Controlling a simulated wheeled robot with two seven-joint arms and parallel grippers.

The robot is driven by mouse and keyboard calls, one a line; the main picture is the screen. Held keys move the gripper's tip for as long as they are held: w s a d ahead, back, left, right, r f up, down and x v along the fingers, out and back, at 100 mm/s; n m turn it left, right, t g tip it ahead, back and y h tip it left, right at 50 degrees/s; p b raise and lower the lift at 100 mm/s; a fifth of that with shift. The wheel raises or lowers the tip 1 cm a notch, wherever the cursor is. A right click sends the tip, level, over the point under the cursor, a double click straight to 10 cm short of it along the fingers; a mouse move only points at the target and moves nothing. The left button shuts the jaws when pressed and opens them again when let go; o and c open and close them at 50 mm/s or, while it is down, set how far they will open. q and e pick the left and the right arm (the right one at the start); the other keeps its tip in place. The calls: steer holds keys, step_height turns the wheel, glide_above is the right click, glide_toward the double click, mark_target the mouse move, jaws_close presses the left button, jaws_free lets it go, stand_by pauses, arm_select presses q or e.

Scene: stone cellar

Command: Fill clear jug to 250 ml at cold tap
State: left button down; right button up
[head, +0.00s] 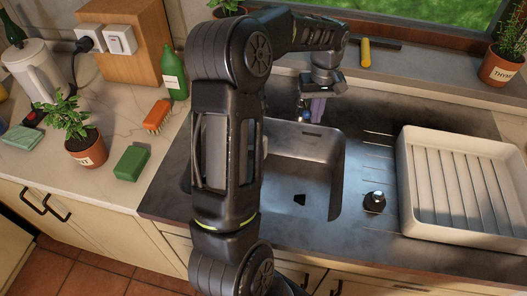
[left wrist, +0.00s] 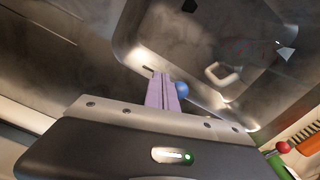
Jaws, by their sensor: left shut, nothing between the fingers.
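My left gripper (head: 316,110) is above the back edge of the sink, its purple fingers shut and empty. In the left wrist view the fingers (left wrist: 162,92) are right beside a blue ball-shaped knob (left wrist: 182,89), seemingly the cold tap's; I cannot tell whether they touch. A pale loop like a jug handle (left wrist: 222,74) shows in the sink, with faint reddish marks beside it, seemingly the clear jug. Its water level cannot be read. In the head view my left arm hides that part of the sink. My right gripper is not in view.
The sink basin (head: 318,170) has a dark drain. A white ribbed tray (head: 408,165) stands at the right, with a small dark object (head: 374,203) before it. A green bottle (head: 174,75), orange brush (head: 157,116), green sponge (head: 131,163) and potted plant (head: 86,148) stand left.

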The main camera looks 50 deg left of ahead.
arm_select(q)
steer(key=shift+s+a, duration=0.55)
steer(key=shift+s, duration=0.35)
step_height(320, 180, up, 7)
steer(key=p, duration=0.5)
steer(key=shift+w+d, duration=0.25)
